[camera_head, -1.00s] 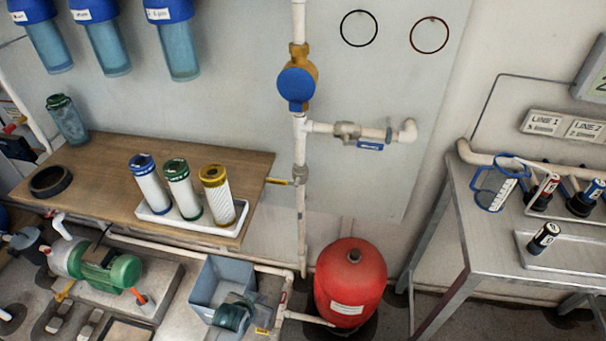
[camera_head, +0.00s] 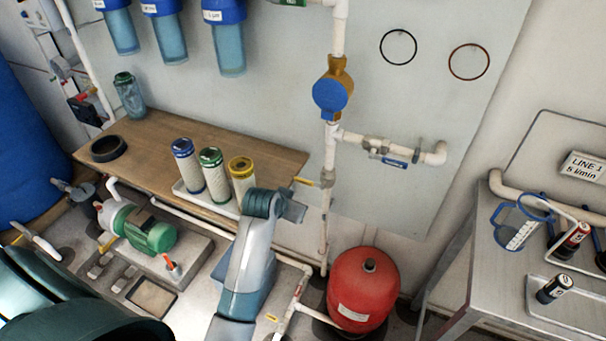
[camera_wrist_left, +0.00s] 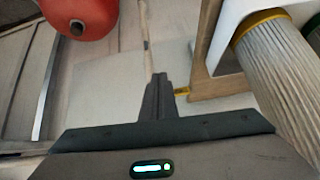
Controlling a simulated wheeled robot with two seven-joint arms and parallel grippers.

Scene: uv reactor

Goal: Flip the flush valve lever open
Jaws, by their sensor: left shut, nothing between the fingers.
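A valve (camera_head: 376,147) with a blue lever (camera_head: 391,162) sits on the white side branch; the lever lies roughly along the pipe. A yellow lever (camera_head: 305,181) sticks out left from the vertical pipe (camera_head: 328,222), near the shelf's right end; it also shows in the left wrist view (camera_wrist_left: 182,92). I cannot tell which is the flush valve lever. My left gripper (camera_head: 294,210) is shut and empty, below and slightly left of the yellow lever in the head view. In the left wrist view its fingertips (camera_wrist_left: 158,80) overlap the pipe's line. My right gripper is out of view.
A wooden shelf (camera_head: 150,140) with several cartridges (camera_head: 212,170) stands left of the pipe. A red tank (camera_head: 364,290) is below right. Another yellow lever (camera_head: 272,318) is low by the floor pipe. A metal table (camera_head: 480,250) stands at right.

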